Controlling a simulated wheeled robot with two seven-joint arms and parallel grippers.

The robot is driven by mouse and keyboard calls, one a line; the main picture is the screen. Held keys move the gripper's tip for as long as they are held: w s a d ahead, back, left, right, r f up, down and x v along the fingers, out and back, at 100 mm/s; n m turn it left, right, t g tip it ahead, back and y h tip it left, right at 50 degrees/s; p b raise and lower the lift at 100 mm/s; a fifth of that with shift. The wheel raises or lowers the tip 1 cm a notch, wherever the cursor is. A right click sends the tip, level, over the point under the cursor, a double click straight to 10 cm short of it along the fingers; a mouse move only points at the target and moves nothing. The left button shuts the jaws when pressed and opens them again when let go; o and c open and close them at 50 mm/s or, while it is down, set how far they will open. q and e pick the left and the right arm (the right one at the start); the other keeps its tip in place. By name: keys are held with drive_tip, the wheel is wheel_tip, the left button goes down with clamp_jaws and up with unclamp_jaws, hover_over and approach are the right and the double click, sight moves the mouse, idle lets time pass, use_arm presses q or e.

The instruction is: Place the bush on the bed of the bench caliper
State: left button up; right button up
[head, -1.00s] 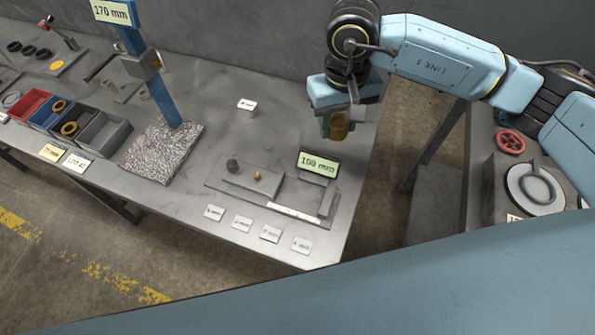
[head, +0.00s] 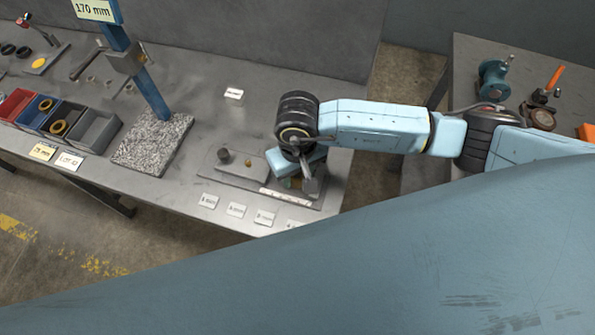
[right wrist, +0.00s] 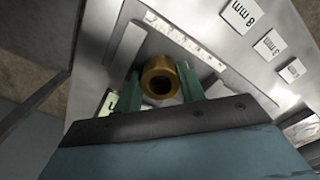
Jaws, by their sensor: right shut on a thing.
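My right gripper (head: 289,183) is over the right end of the bench caliper (head: 243,173) in the head view. In the right wrist view its green fingers (right wrist: 161,88) are shut on the brass bush (right wrist: 158,64), whose bore faces the camera. The bush is hidden behind the gripper in the head view. The caliper's scale strip (right wrist: 186,40) and a grey jaw (right wrist: 127,46) show close beyond the bush. I cannot tell whether the bush touches the bed. The caliper's display is hidden in the head view. My left gripper is not in view.
Labels (head: 236,210) lie along the front edge. A granite-based stand (head: 155,145) and coloured bins (head: 92,132) are to the left. A second table is at right.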

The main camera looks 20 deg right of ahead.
drive_tip(key=shift+f, duration=0.3)
drive_tip(key=o, duration=0.8)
wheel_tip(320, 180, up, 12)
drive_tip(key=shift+r, duration=0.2)
